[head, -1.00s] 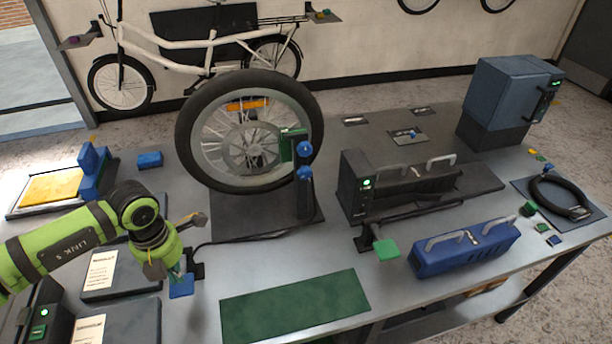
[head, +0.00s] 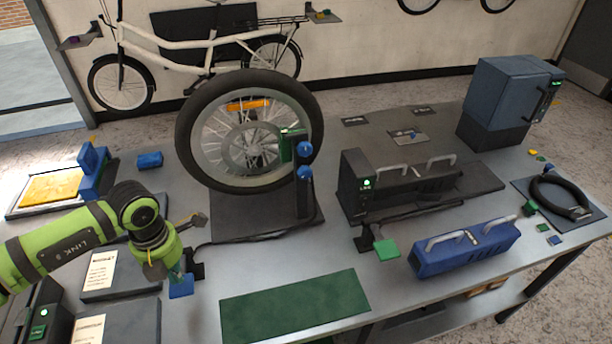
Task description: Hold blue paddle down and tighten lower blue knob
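The blue paddle (head: 181,288) is at the front left of the bench, beside a black bracket. My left gripper (head: 178,246) is right above and behind it, pointing down. Its two fingers look spread apart, with nothing visible between them. It hides part of the paddle's mount, and I cannot tell whether it touches the paddle. The lower blue knob (head: 304,173) is on a black post in front of the spoked wheel (head: 190,130), with an upper blue knob (head: 305,149) above it. No gripper is near the knobs. My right gripper is not in view.
A green mat (head: 295,306) lies clear at the front. A black device (head: 355,187) with a green paddle (head: 386,249) and a blue handled case (head: 465,250) stand right of the post. A dark cable (head: 250,238) crosses between bracket and post.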

